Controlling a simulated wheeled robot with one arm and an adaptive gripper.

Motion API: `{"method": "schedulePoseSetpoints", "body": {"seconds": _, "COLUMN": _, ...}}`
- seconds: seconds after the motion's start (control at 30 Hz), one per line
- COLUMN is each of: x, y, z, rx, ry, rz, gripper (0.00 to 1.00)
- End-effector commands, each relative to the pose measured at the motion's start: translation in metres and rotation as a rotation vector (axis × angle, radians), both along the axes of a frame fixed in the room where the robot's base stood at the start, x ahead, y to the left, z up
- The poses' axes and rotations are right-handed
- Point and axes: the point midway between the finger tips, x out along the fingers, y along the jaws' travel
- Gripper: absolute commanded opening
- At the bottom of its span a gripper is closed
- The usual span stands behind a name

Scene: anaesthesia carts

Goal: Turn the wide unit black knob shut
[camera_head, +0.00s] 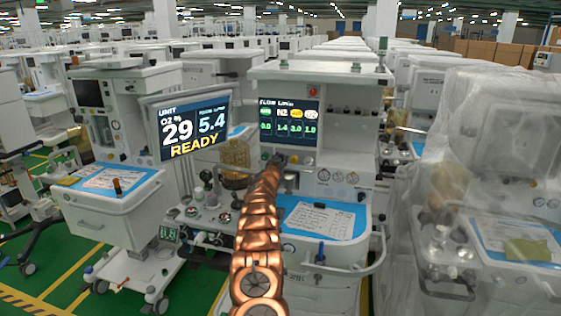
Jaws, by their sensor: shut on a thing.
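The wide unit (335,73) is a white anaesthesia cart in the middle of the view. Its flow display (289,122) shows a row of coloured labels with figures that look like 0.0, 1.4, 3.0 and 1.0. My copper arm reaches up from the bottom to the panel just below this display. My gripper (276,162) is at the arm's far end, small and dark, shut on the black knob. The knob itself is hidden behind the gripper and arm, so its angle cannot be told. A tilted monitor (188,126) at left reads 29, 5.4 and READY.
A blue-topped worktop with a paper (319,219) lies right of my arm. Round gauges (338,177) sit on the panel above it. A plastic-wrapped cart (490,190) stands close at right. Another white cart (105,195) stands at left. Green floor (60,285) shows at lower left.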

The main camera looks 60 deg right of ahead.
Motion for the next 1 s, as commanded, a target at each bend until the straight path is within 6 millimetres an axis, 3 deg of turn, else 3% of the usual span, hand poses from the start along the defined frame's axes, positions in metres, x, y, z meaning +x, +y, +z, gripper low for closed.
{"method": "schedulePoseSetpoints", "body": {"seconds": 0.4, "x": -0.0002, "y": 0.0, "z": -0.0015, "rx": 0.07, "ry": -0.186, "rz": 0.0, "gripper": 0.0}}
{"method": "schedulePoseSetpoints", "body": {"seconds": 0.97, "x": 0.0, "y": 0.0001, "z": -0.0012, "rx": 0.081, "ry": -0.214, "rz": -0.001, "gripper": 0.0}}
{"method": "schedulePoseSetpoints", "body": {"seconds": 1.0, "x": 0.0, "y": 0.0001, "z": -0.0012, "rx": 0.081, "ry": -0.214, "rz": 0.0, "gripper": 0.36}}
